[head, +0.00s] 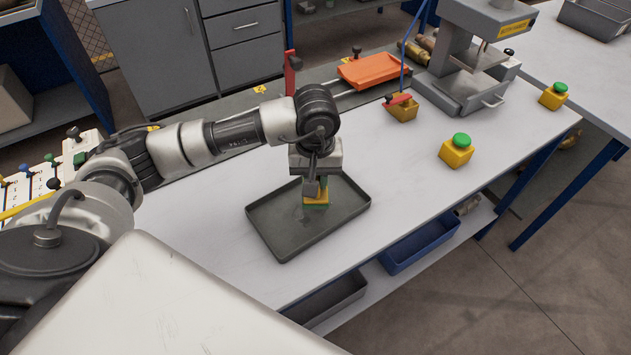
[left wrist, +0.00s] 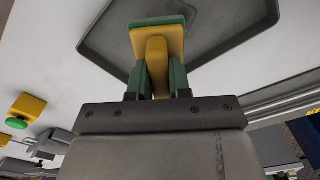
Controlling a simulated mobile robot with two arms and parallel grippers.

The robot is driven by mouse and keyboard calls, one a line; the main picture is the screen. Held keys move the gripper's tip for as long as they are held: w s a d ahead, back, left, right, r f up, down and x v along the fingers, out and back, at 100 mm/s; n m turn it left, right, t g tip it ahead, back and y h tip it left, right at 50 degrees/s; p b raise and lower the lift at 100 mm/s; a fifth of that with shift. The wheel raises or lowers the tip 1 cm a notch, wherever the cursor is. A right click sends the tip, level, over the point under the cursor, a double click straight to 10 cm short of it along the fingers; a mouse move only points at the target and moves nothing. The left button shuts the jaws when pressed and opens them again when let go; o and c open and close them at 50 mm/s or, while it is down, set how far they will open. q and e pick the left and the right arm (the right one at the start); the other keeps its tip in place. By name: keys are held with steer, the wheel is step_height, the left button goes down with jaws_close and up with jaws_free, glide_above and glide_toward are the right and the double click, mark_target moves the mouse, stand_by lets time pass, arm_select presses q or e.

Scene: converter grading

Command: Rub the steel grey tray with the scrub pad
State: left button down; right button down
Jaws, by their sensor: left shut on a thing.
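The steel grey tray (head: 270,226) lies on the white bench top, a shallow rectangle with a low rim. My left gripper (head: 313,187) is over the tray and shut on the yellow and green scrub pad (head: 316,202). In the left wrist view the pad (left wrist: 157,40) shows a yellow grip between the green fingers (left wrist: 155,80) and a green layer at its far side. The tray (left wrist: 215,25) lies behind it. The pad is low inside the tray; I cannot tell whether it touches the tray floor. My right gripper is not in view.
Yellow boxes with green buttons (head: 456,151) (head: 553,96) stand to the right. A grey press-like machine (head: 470,60) and an orange tray (head: 374,70) are at the back. A blue bin (head: 420,243) sits on the shelf below.

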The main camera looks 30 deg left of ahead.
arm_select(q)
steer(key=shift+r, duration=0.45)
steer(key=shift+r+p, duration=0.45)
steer(key=shift+r, duration=1.05)
